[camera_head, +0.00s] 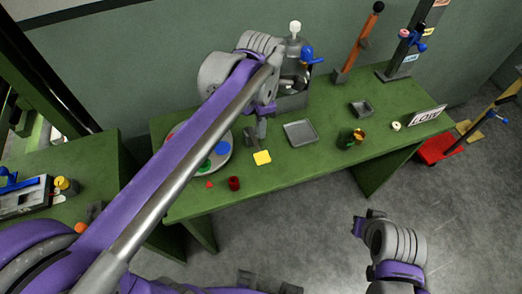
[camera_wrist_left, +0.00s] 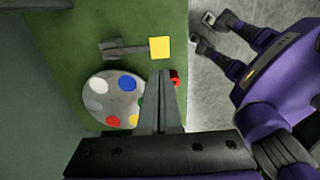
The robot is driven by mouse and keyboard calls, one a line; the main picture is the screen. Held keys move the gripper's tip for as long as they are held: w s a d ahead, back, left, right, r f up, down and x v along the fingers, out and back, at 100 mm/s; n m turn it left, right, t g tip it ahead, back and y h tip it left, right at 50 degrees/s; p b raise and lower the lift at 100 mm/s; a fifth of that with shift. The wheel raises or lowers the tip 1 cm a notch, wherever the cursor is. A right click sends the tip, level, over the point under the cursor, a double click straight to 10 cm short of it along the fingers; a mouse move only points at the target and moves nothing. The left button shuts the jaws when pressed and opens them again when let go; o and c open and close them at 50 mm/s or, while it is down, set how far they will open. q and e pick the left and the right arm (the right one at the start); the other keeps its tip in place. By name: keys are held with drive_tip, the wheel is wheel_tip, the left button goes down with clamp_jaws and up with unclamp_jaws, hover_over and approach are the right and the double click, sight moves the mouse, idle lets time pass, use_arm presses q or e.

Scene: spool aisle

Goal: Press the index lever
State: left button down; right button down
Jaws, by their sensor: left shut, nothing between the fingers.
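The index lever is a grey mount with a short arm ending in a flat yellow pad (camera_head: 262,158); the pad also shows in the left wrist view (camera_wrist_left: 159,47). It stands on the green table beside a round grey disc (camera_wrist_left: 98,103) with coloured spots, partly hidden by my left arm in the head view. My left gripper (camera_head: 262,128) is shut and empty near the lever; its fingertips (camera_wrist_left: 160,73) show close to the pad in the wrist view. I cannot tell whether they touch it. My right gripper (camera_head: 365,221) hangs off the table's front edge, its jaws unclear.
A dark red cup (camera_head: 234,183) and a small red triangle (camera_head: 209,184) lie near the table's front edge. A grey tray (camera_head: 300,133), a dark green cup (camera_head: 345,139) and a smaller tray (camera_head: 361,108) are to the right. A bottle-like fixture with a blue handle (camera_head: 307,55) stands behind.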

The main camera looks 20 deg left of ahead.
sight(261, 157)
use_arm(q)
wheel_tip(261, 157, down, 11)
drive_tip(key=shift+r, duration=0.1)
use_arm(e)
drive_tip(key=shift+s+f, duration=0.15)
drive_tip(key=shift+f, duration=0.2)
